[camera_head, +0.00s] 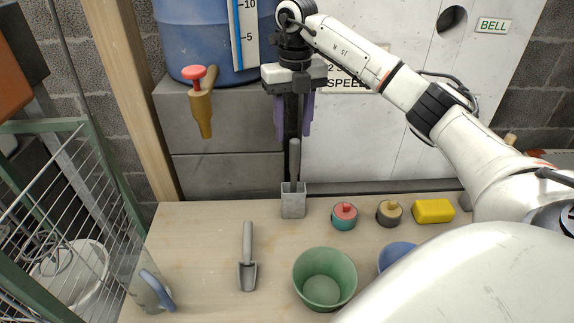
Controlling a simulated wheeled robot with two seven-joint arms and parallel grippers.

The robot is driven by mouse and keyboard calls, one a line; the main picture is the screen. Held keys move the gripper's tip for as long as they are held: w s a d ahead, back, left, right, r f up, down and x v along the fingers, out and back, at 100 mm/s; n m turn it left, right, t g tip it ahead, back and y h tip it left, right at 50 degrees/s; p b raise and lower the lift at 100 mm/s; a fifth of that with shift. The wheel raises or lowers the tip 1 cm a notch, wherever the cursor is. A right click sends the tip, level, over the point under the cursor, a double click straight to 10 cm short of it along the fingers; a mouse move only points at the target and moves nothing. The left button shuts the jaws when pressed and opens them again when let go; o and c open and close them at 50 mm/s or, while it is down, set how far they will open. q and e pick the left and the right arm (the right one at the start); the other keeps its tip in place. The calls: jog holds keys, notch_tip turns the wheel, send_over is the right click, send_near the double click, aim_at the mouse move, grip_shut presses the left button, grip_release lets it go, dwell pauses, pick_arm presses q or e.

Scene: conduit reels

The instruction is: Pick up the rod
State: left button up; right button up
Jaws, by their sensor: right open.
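A grey rod with a rounded top (294,158) stands upright in a small square grey holder (293,203) at the back of the wooden bench (200,235). The holder hides its lower end. My right gripper (293,118) points down above the rod in the picture, with its two purple fingers apart. The rod's top shows below the fingertips, and nothing shows held between them. A dark vertical strip shows behind the fingers and the rod. I cannot tell the exact depth between gripper and rod. My left gripper is not in view.
A grey scoop (248,262), a green bowl (326,254), a blue bowl (394,254), two small knobbed pots (344,219) (389,215) and a yellow block (433,211) stand on the bench. A blue barrel (195,40) with a tap (203,105) is behind. A wire cage (60,190) borders the left.

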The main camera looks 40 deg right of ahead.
aim_at(294, 156)
jog(key=shift+s+f, duration=0.2)
jog(key=shift+f, duration=0.4)
jog(key=shift+s+f, duration=0.2)
jog(key=shift+f, duration=0.4)
jog(key=shift+a+f+b, duration=0.1)
jog(key=shift+f+b, duration=0.25)
jog(key=shift+f, duration=2.65)
grip_shut()
jog(key=shift+r, duration=0.15)
